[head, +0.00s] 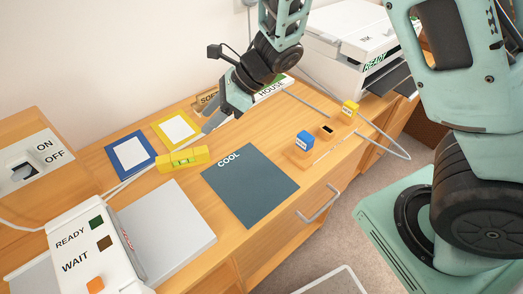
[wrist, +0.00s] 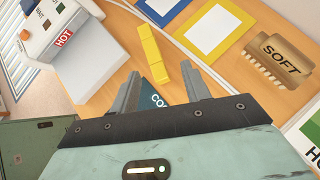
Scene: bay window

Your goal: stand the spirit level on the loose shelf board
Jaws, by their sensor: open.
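The yellow spirit level (head: 182,159) lies on the wooden desk top between the blue and yellow frames and the dark COOL mat, with a greenish vial in its middle. In the wrist view the level (wrist: 149,42) is ahead of the fingers, slightly left of centre. My gripper (head: 214,122) is open and empty above the desk, to the right of and beyond the level. I cannot make out for sure which surface is the loose shelf board.
The dark COOL mat (head: 250,187) lies right of a pale slab (head: 165,232) beside a READY/WAIT panel (head: 82,243). Blue (head: 130,154) and yellow (head: 180,130) frames lie behind. A SOFT brush (wrist: 280,58) is nearby.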

